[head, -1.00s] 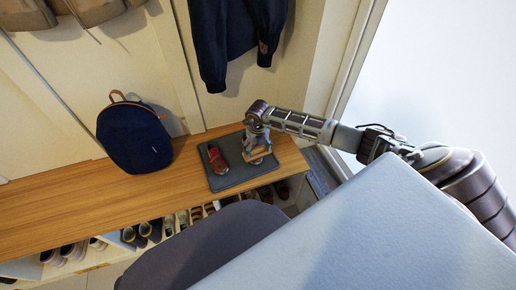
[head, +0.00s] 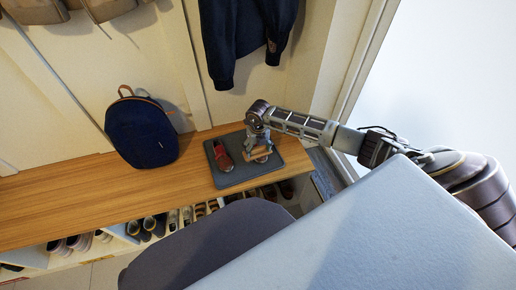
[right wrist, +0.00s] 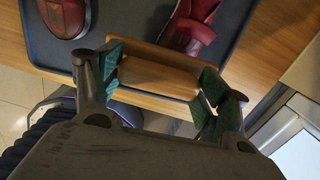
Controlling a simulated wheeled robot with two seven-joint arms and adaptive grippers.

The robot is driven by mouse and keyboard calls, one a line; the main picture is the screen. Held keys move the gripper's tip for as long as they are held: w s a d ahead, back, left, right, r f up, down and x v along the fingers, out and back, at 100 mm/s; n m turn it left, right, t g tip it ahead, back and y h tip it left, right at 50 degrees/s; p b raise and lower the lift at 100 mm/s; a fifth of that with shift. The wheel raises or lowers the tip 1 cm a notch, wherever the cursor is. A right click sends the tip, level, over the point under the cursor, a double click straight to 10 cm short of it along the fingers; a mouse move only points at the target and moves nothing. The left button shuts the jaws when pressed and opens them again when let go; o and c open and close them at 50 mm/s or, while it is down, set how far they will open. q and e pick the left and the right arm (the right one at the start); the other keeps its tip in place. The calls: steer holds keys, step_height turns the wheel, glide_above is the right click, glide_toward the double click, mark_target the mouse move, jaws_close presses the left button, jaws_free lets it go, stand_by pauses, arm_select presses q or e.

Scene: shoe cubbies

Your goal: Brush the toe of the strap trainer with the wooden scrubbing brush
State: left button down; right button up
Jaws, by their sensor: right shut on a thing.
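My right gripper (head: 259,146) is shut on the wooden scrubbing brush (right wrist: 158,70), which lies crosswise between the fingertips (right wrist: 157,82) in the right wrist view. The brush also shows as a tan block (head: 260,154) in the head view. It is over the front right part of a dark grey tray. A red shoe (head: 222,157) lies on the tray's left side; its rounded toe (right wrist: 65,14) shows in the wrist view. A second red shoe (right wrist: 190,25) is just beyond the brush, partly hidden. My left gripper is out of view.
The tray (head: 232,182) rests on a wooden bench (head: 70,198). A dark blue backpack (head: 142,132) stands on the bench to the left. A dark jacket (head: 245,45) hangs behind. Cubbies with several shoes (head: 150,223) lie below. The bench between backpack and tray is clear.

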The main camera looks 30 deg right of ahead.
steer(key=shift+d, duration=0.1)
steer(key=shift+s+d+f, duration=0.1)
steer(key=shift+d, duration=0.5)
steer(key=shift+s+d+f, duration=0.1)
steer(key=shift+d, duration=0.5)
steer(key=shift+d, duration=0.1)
steer(key=shift+s+d+r, duration=0.1)
steer(key=shift+s+d, duration=0.05)
steer(key=shift+d, duration=0.45)
steer(key=shift+s+d+r, duration=0.1)
steer(key=shift+d, duration=0.45)
steer(key=shift+a, duration=0.15)
steer(key=shift+w+a, duration=0.1)
steer(key=shift+a, duration=0.55)
steer(key=shift+w+a+p, duration=0.15)
steer(key=shift+a+p, duration=0.15)
steer(key=shift+a, duration=0.25)
steer(key=shift+a, duration=0.1)
